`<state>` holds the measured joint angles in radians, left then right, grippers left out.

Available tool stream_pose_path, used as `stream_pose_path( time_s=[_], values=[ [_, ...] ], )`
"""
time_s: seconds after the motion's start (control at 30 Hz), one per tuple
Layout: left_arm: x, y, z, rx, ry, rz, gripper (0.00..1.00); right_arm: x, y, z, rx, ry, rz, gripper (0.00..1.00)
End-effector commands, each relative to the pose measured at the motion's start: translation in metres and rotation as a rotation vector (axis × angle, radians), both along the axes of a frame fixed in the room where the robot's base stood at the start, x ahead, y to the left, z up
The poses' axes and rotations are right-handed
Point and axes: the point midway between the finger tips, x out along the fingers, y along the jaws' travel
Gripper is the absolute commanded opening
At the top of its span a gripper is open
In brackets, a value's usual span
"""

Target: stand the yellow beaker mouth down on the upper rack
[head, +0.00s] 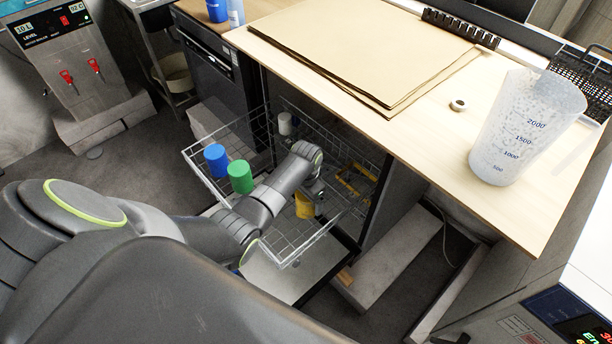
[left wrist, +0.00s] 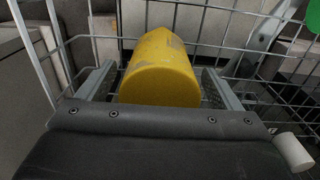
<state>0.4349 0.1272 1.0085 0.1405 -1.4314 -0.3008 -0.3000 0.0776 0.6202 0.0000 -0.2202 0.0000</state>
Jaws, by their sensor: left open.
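The yellow beaker (head: 304,207) is in the pulled-out wire rack (head: 190,160), near its front right corner and partly hidden by my left arm. In the left wrist view, the yellow beaker (left wrist: 160,75) shows a closed round end toward the camera; its mouth is not visible. My left gripper (head: 316,190) is at the beaker. In the left wrist view, its open fingers (left wrist: 158,85) stand on either side of the beaker, with a small gap visible at the right. My right gripper is not in view.
A blue beaker (head: 216,160) and a green beaker (head: 240,177) stand in the rack left of my arm. A small white piece (head: 285,123) is farther back. The wooden worktop (head: 420,130) overhangs the right side, with a large measuring beaker (head: 522,125) on it.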

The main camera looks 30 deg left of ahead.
Motion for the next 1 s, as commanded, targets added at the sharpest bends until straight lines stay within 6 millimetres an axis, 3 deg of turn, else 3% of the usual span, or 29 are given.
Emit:
stream_pose_path(
  time_s=[0.6,0.8,1.0],
  values=[
    [0.0,0.001,0.127,0.001,-0.003,-0.001,0.87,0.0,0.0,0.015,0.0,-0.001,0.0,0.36],
    [0.0,0.0,0.152,0.001,-0.001,0.0,0.87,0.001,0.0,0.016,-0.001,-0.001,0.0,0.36],
    [0.0,0.0,0.159,0.0,0.0,0.0,0.87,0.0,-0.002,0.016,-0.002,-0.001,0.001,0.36]
  ],
)
